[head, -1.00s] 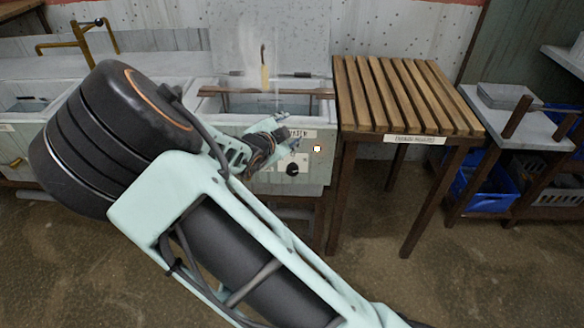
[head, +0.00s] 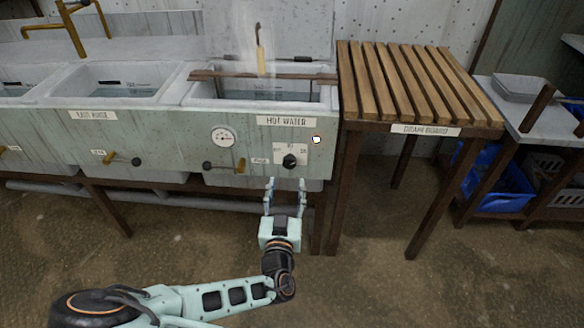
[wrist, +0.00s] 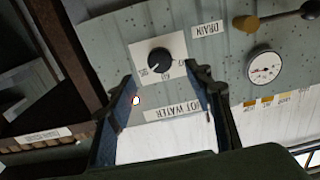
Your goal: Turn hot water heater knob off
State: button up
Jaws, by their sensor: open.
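The hot water heater knob (head: 289,161) is a black round knob on a white plate, on the front panel of the basin labelled "HOT WATER" (head: 287,121). A small light (head: 316,140) glows to the right of the knob. My gripper (head: 285,184) is open and empty, just below and in front of the knob, apart from it. In the wrist view the knob (wrist: 160,61) shows beyond the open fingers (wrist: 165,88), and the picture is turned roughly upside down. The plate's small markings are too blurred to read surely.
A dial gauge (head: 224,138) and a drain valve handle (head: 224,167) sit left of the knob. A slatted drain board table (head: 420,90) stands to the right, its leg close to the panel. The floor in front is clear.

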aim_at(289, 166)
jog(key=w+b, duration=0.1)
jog(key=w, duration=0.7)
jog(key=shift+w+d, duration=0.15)
jog(key=c, duration=1.2)
jog(key=shift+o, duration=0.2)
